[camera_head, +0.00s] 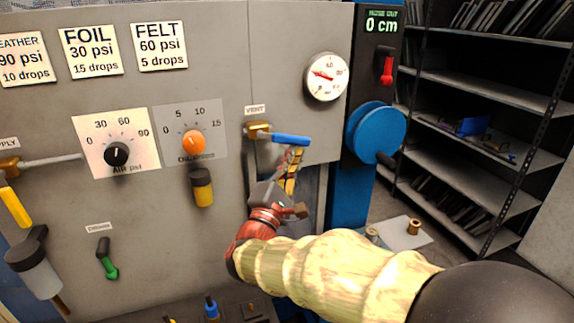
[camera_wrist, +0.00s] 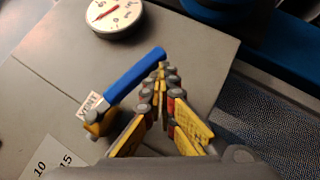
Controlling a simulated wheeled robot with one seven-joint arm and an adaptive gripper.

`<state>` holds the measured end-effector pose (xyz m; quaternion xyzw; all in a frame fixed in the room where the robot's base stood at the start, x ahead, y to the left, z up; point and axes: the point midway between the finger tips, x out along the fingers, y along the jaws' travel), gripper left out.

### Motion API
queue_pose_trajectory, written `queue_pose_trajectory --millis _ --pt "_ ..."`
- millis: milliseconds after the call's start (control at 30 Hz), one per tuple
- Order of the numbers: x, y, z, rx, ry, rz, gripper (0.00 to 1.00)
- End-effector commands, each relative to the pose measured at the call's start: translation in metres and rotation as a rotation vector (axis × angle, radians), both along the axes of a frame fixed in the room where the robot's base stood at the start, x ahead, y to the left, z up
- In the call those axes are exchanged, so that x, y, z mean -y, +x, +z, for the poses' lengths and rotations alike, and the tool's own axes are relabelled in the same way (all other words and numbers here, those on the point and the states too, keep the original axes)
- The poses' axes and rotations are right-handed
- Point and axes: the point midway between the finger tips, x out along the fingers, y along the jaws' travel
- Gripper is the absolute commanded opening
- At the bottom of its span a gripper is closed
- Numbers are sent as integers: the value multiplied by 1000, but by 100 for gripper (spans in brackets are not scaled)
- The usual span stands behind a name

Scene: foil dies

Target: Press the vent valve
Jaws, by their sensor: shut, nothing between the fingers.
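The vent valve (camera_head: 258,131) is a brass body with a blue lever handle (camera_head: 290,140) on the grey panel, under a "VENT" label (camera_head: 255,109). The lever points right in the head view. In the wrist view the blue lever (camera_wrist: 137,78) runs from the brass body (camera_wrist: 98,124) up to the right. My gripper (camera_head: 297,152) is shut and empty. In the wrist view its fingertips (camera_wrist: 161,68) lie right by the lever's free end. I cannot tell whether they touch it.
A pressure gauge (camera_head: 326,77) sits above right of the valve. A blue handwheel (camera_head: 374,134) and a red switch (camera_head: 386,65) are further right. Left are the orange oil knob (camera_head: 193,142), the black air knob (camera_head: 117,154) and a green lever (camera_head: 107,260). Shelves (camera_head: 490,120) stand at right.

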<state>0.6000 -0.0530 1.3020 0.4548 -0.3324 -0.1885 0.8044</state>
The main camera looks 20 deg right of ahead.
Motion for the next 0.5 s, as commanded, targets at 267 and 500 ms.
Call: queue_pose_trajectory --millis 267,500 --pt "5 0 7 2 1 -1 0" --pt "7 0 10 2 1 -1 0"
